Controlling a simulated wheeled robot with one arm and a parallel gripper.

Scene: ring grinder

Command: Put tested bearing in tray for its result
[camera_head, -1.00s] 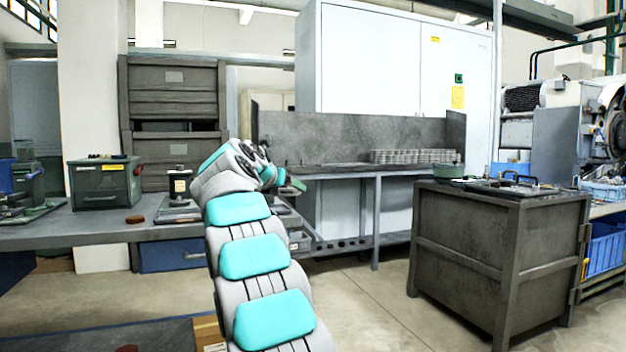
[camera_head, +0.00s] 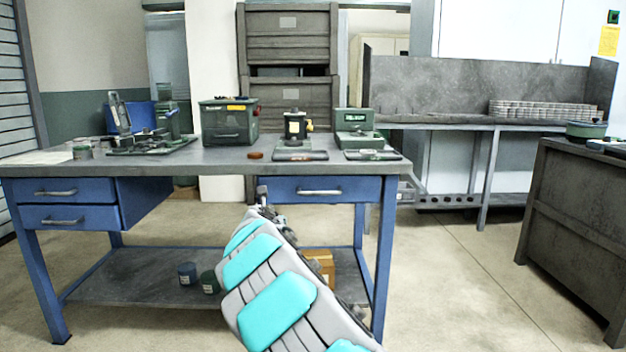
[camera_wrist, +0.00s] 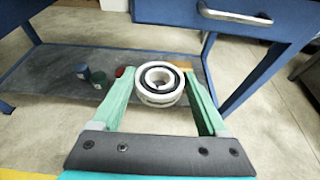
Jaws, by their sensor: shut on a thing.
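In the wrist view, a ring-shaped bearing (camera_wrist: 160,98) with a pale rim and dark inner band sits between the green fingers of my gripper (camera_wrist: 160,78), which is shut on it. In the head view, my gripper (camera_head: 264,200) is in front of the blue workbench (camera_head: 225,160), below its top; the bearing is too small to make out there. Two flat grey trays or plates, a left one (camera_head: 300,156) and a right one (camera_head: 372,155), lie near the bench's front edge, before two small devices. I cannot tell which result either is for.
A green box (camera_head: 229,122) and a small brown disc (camera_head: 254,155) are on the bench. Drawers (camera_head: 320,188) front it, and cans (camera_head: 187,272) stand on its lower shelf. A dark cabinet (camera_head: 575,230) stands at right. The floor between is clear.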

